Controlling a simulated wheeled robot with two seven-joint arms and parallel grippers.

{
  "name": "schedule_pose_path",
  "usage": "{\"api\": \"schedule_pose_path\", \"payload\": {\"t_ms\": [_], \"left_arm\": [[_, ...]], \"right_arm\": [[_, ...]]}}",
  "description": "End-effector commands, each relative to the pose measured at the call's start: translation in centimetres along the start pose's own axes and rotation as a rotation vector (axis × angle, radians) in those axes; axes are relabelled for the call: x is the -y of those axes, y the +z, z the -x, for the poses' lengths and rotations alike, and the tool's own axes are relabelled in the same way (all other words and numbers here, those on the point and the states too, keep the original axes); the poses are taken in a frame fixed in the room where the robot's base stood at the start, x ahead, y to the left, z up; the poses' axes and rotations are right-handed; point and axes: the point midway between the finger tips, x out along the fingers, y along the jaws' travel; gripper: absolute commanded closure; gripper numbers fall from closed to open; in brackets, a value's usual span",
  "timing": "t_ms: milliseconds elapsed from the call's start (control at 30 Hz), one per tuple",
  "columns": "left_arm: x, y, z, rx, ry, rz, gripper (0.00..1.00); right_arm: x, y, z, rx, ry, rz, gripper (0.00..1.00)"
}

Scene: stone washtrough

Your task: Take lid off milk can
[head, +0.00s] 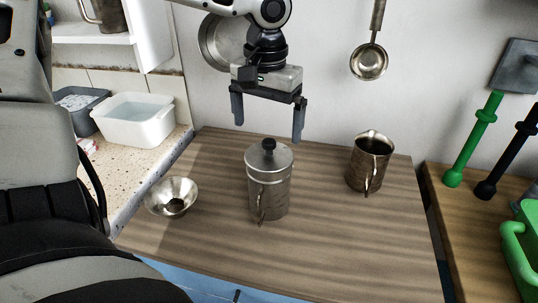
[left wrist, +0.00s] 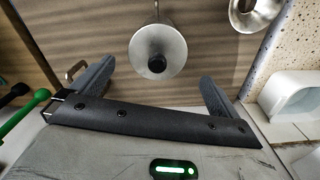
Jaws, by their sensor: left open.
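The milk can (head: 269,195) stands upright near the middle of the wooden table, a metal cylinder with a handle on its front side. Its lid (head: 268,158), with a dark round knob (head: 269,144), sits on top. My left gripper (head: 268,130) is open and empty, pointing down above the can, its fingers spread wide. In the left wrist view the lid (left wrist: 157,50) and its knob (left wrist: 157,64) show beyond the fingers, between them and apart from them. My left gripper also shows there (left wrist: 155,85). My right gripper is not in view.
A metal funnel (head: 172,196) lies left of the can and a metal jug (head: 369,163) stands to its right. A ladle (head: 369,62) hangs on the wall. A white tub (head: 133,119) sits on the left counter. Green and black tools (head: 470,140) stand at the right. The table's front is clear.

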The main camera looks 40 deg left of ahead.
Motion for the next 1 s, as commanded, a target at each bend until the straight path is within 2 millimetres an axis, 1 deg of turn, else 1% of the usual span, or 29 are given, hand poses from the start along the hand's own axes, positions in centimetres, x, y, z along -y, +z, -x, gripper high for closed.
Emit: {"api": "schedule_pose_path", "payload": {"t_ms": [100,233,333,433,633,667,700,767,800,1000], "left_arm": [[-0.1,-0.1,-1.3,0.005,-0.002,0.000,0.00],[-0.3,-0.3,-3.4,0.006,-0.003,0.000,0.00],[-0.2,-0.3,-4.6,0.004,-0.002,0.000,0.00],[-0.3,-0.4,-5.1,0.001,-0.001,0.000,0.00],[-0.3,-0.4,-5.1,0.000,-0.001,0.000,0.00],[-0.3,-0.4,-5.1,0.000,-0.001,0.000,0.03],[-0.3,-0.4,-5.1,0.000,-0.001,0.000,0.14],[-0.2,-0.4,-5.1,0.000,-0.001,0.000,0.31],[-0.2,-0.4,-5.1,0.000,-0.001,0.000,0.35],[-0.2,-0.4,-5.1,0.000,-0.001,0.000,0.35]], "right_arm": [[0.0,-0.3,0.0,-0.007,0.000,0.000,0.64],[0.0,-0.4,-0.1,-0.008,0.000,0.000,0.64],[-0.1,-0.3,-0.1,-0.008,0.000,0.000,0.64],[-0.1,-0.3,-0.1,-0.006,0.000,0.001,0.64],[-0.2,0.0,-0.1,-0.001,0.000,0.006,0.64],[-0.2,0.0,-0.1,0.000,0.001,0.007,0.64],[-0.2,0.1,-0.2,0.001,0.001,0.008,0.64],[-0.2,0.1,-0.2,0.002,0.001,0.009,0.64],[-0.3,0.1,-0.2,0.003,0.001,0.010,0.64],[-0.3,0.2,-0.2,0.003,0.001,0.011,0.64]]}}
